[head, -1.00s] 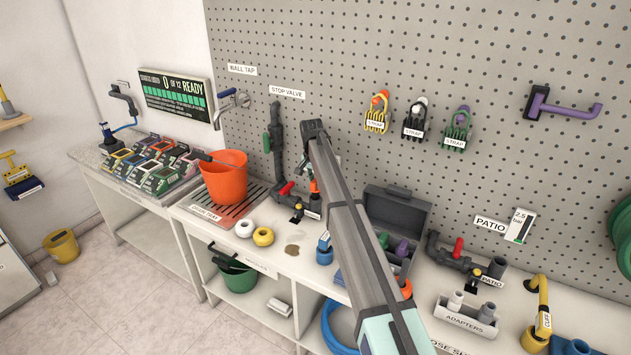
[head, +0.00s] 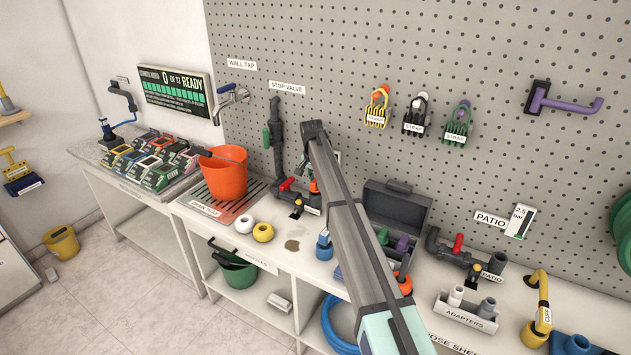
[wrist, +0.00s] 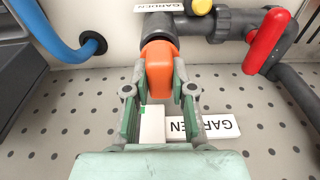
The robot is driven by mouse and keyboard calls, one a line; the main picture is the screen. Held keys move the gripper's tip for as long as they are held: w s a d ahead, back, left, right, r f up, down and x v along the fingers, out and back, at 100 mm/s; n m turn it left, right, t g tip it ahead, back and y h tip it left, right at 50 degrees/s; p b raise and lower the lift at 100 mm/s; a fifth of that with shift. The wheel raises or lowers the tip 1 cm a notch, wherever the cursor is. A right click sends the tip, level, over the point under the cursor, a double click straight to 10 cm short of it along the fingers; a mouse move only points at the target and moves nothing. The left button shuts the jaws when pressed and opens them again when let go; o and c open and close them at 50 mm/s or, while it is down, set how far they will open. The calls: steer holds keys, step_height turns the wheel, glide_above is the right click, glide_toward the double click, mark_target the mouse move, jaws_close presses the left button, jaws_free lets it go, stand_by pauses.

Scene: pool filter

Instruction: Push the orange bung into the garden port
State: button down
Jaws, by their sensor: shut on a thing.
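The orange bung (wrist: 160,70) is between the fingers of my gripper (wrist: 162,92) in the wrist view, and the gripper is shut on it. The bung's far end meets the mouth of the dark grey garden port (wrist: 158,24), in line with it. How deep it sits inside cannot be told. In the head view the orange bung (head: 314,186) shows as a small patch beside my arm, which hides most of the gripper and the port.
A red valve handle (wrist: 267,40) and grey pipe lie right of the port. A blue hose (wrist: 70,45) curves at left. In the head view, an open grey case (head: 398,205) stands right of my arm, and an orange bucket (head: 224,175) stands left.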

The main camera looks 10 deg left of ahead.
steer(key=shift+f, duration=0.7)
steer(key=c, duration=0.9)
jaws_free()
steer(key=shift+r, duration=0.1)
steer(key=shift+s+a+r+p, duration=0.15)
steer(key=shift+r+p, duration=0.35)
steer(key=shift+r, duration=0.75)
steer(key=shift+s+d+r+p, duration=0.15)
steer(key=shift+r+p, duration=0.3)
steer(key=shift+r, duration=0.75)
steer(key=shift+a, duration=0.1)
